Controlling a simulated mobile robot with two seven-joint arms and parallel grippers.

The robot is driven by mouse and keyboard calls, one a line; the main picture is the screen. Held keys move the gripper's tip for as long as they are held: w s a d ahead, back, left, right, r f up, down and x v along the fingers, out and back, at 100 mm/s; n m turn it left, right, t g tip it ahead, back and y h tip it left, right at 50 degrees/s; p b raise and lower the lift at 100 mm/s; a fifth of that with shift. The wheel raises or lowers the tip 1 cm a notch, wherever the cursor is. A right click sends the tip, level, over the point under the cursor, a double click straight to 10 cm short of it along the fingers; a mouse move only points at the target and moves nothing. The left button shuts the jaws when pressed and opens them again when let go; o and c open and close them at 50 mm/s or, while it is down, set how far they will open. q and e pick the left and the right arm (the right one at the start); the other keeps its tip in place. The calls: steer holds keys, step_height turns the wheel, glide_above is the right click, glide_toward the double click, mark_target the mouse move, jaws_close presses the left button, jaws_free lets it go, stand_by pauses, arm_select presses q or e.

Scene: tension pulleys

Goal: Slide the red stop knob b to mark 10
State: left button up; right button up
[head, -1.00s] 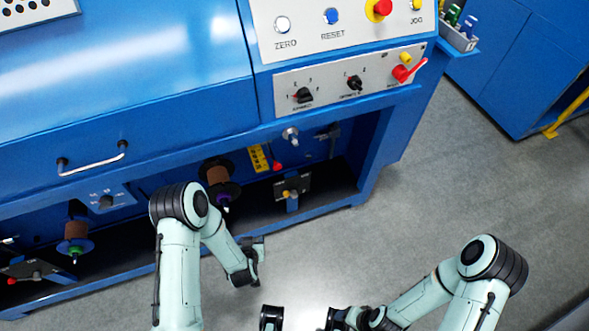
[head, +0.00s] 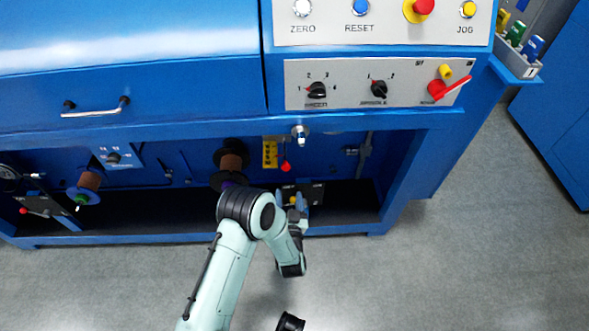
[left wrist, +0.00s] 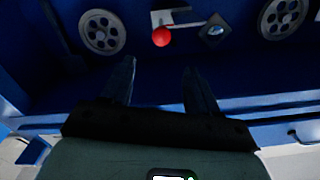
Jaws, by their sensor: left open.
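In the head view a red knob (head: 286,166) hangs beside a yellow marked scale (head: 270,154) at the back of the machine's lower recess. The scale's marks are too small to read. My left gripper (head: 290,198) is at the recess opening, below and in front of that knob, open and empty. In the left wrist view a round red knob (left wrist: 161,37) on a pale metal arm sits beyond and above my open fingers (left wrist: 160,72), apart from them. I cannot tell whether both views show the same knob.
A dark plate (head: 312,191) lies just behind my left gripper. A brown spool (head: 231,161) is left of the scale, and another red knob (head: 22,211) is far left. Spoked pulleys (left wrist: 102,32) flank the knob in the wrist view. The control panel (head: 350,84) overhangs the recess.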

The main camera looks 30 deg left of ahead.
mark_target(286, 168)
arm_select(q)
steer(key=b+x, duration=0.2)
steer(key=x, duration=1.1)
steer(key=shift+w+a+b, duration=0.1)
steer(key=shift+b, duration=0.2)
arm_select(e)
steer(key=shift+t+h, duration=0.4)
steer(key=shift+t, duration=0.1)
steer(key=w+d+f, duration=0.2)
steer(key=w+f, duration=0.1)
steer(key=shift+w, duration=0.3)
arm_select(q)
steer(key=shift+c, duration=0.2)
